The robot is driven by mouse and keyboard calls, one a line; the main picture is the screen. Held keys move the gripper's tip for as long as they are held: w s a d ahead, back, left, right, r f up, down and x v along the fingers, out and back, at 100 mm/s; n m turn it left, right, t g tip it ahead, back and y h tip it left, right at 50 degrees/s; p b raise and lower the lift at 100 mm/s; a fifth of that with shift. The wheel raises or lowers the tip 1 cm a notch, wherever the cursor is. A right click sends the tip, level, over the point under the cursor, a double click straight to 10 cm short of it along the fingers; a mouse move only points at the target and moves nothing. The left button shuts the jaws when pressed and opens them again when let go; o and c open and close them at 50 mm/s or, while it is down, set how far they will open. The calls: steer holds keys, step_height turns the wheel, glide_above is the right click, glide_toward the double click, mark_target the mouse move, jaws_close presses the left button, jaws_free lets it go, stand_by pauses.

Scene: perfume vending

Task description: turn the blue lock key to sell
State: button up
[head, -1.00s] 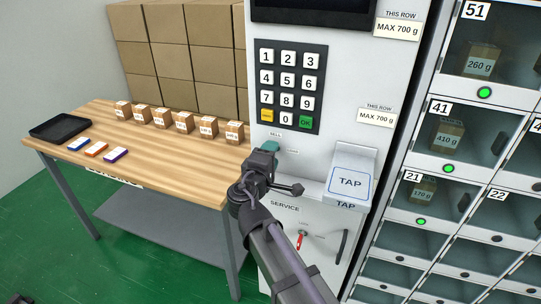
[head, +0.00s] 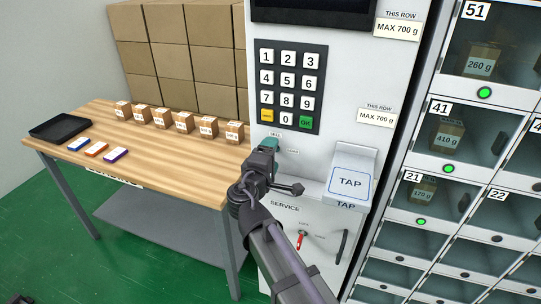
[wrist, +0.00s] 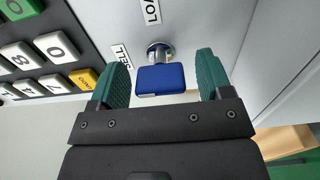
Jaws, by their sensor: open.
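The blue lock key (wrist: 160,79) sits in a round silver lock (wrist: 160,51) on the white machine front. In the wrist view the SELL label (wrist: 122,58) is left of the lock and the partly cut-off LOAD label (wrist: 151,11) is above it. My gripper (wrist: 161,78) is open, with one green finger on each side of the key. A gap shows between the key and each finger. In the head view my gripper (head: 268,144) is below the keypad at the SELL label (head: 275,134) and hides the key.
The keypad (head: 290,86) is just above my gripper. The TAP reader (head: 350,182) juts out to the right, above a SERVICE panel with a red-handled switch (head: 301,240). A wooden table (head: 185,160) with small boxes stands left; lockers are right.

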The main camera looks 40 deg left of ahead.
steer(key=v, duration=1.1)
steer(key=shift+w, duration=0.1)
